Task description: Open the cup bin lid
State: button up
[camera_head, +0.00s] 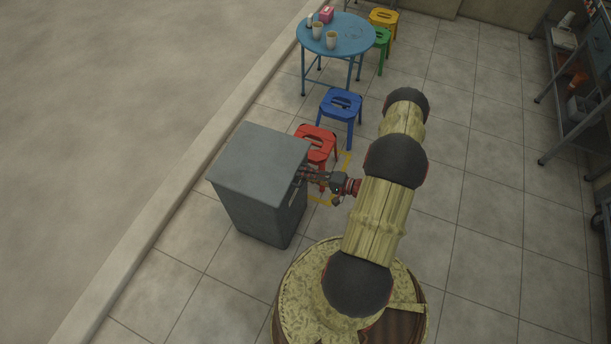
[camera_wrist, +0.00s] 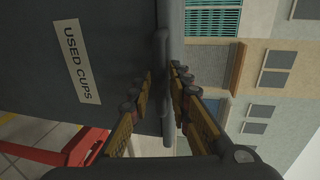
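The grey cup bin (camera_head: 265,208) stands on the tiles, with its flat lid (camera_head: 262,157) lying closed on top. My gripper (camera_head: 303,178) is at the bin's right side, close to the upper edge. In the wrist view, which is turned sideways, the bin's dark front (camera_wrist: 115,45) carries a "USED CUPS" label (camera_wrist: 76,62). The lid's edge (camera_wrist: 163,60) runs down the picture between the two fingertips of my gripper (camera_wrist: 162,74). The fingers are apart, one on each side of that edge. I cannot tell whether they touch it.
A red stool (camera_head: 316,140) stands just behind the bin, near my gripper. A blue stool (camera_head: 341,103) and a round blue table (camera_head: 337,35) with cups are farther back. A metal rack (camera_head: 575,85) stands at the right.

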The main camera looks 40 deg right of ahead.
grip_shut()
dwell(0.6)
